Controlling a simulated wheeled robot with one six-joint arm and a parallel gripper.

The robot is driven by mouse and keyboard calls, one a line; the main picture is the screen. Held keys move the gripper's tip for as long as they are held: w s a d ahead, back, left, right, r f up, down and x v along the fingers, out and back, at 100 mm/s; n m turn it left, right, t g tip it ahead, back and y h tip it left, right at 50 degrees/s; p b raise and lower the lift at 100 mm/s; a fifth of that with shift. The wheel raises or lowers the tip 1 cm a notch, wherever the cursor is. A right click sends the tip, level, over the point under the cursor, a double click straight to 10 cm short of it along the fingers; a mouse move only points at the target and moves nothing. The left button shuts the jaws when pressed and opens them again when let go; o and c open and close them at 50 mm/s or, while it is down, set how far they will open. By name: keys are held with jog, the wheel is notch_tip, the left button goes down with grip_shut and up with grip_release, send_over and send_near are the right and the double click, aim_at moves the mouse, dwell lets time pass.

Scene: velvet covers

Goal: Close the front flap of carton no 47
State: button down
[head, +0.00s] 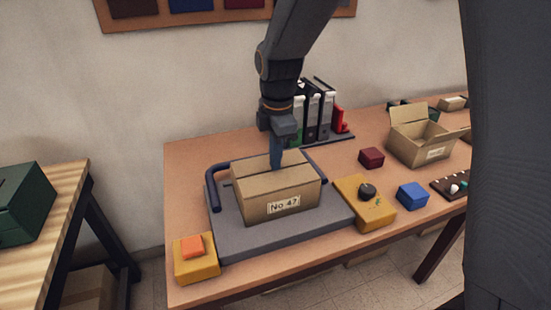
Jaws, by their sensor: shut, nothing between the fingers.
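Carton no 47 (262,210) is a brown cardboard box with a "No 47" label on its front. It stands upright on a grey platform (235,240) with dark blue side rails. A tan flap (262,183) lies roughly level over the front part of its top. Whether it is fully flat is hard to tell. My gripper (277,165) points down from above, shut and empty, with its tip at the carton's top behind this flap. The tip's exact contact and the carton's inside are hidden.
A yellow box with a dark knob (368,192) sits right of the platform, and a yellow block with an orange piece (193,248) at front left. Binders (312,110) stand behind. An open carton (420,150), a dark red box (371,157) and a blue box (413,195) are further right.

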notch_tip(320, 180, up, 4)
jog(key=p, duration=0.3)
jog(key=shift+s, duration=0.1)
notch_tip(320, 180, up, 9)
jog(key=b, duration=0.3)
jog(key=s+d+f+m, duration=1.5)
jog(key=s+m, duration=0.1)
jog(key=m, duration=0.5)
jog(key=shift+f, duration=0.2)
